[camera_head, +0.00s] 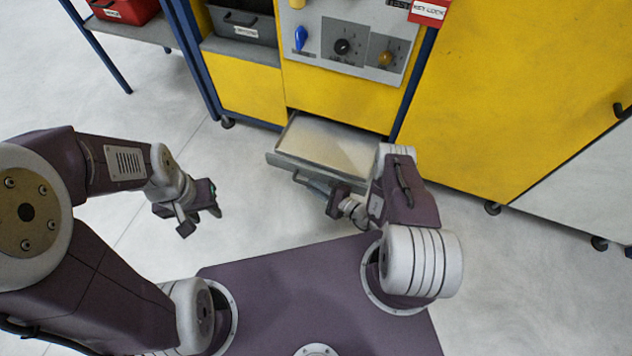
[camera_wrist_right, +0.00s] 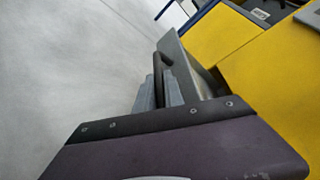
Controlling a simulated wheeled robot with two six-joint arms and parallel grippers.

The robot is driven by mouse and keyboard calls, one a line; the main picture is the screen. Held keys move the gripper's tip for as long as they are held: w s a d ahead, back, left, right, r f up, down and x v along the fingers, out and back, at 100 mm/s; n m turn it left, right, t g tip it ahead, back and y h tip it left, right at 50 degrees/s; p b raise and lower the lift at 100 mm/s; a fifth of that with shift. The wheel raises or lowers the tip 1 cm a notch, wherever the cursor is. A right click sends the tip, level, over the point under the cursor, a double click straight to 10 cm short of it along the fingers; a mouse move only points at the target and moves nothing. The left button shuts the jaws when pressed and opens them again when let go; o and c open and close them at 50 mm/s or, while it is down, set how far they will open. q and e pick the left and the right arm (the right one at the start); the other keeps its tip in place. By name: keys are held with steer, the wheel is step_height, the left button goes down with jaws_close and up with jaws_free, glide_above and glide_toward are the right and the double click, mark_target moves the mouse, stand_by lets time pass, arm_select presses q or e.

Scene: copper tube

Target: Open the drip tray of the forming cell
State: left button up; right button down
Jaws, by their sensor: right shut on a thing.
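The drip tray (camera_head: 325,146) is a shallow grey drawer low in the yellow forming cell (camera_head: 340,98). It stands pulled out from the cell front, its inside open to view. A bar handle runs along its front; it shows dark in the right wrist view (camera_wrist_right: 158,68). My right gripper (camera_head: 335,204) is at the tray's front, and the right wrist view shows its fingers (camera_wrist_right: 159,92) shut around the handle. My left gripper (camera_head: 213,203) hangs empty over the floor, left of the tray; its finger gap is too small to judge.
A grey bin (camera_head: 243,26) sits on a shelf left of the control panel (camera_head: 345,45). A red bin (camera_head: 125,8) stands on a side table at the upper left. Yellow cabinet panels (camera_head: 500,95) rise at the right. The floor around the tray is clear.

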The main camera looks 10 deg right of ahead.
steer(key=c, duration=1.5)
jaws_free()
steer(key=shift+o, duration=0.2)
steer(key=shift+d, duration=0.1)
steer(key=shift+s+d+r, duration=0.1)
steer(key=shift+s+d, duration=0.05)
steer(key=shift+s, duration=0.05)
steer(key=p+v, duration=0.4)
steer(key=v, duration=0.4)
steer(key=shift+s, duration=0.25)
steer(key=shift+d+r, duration=0.1)
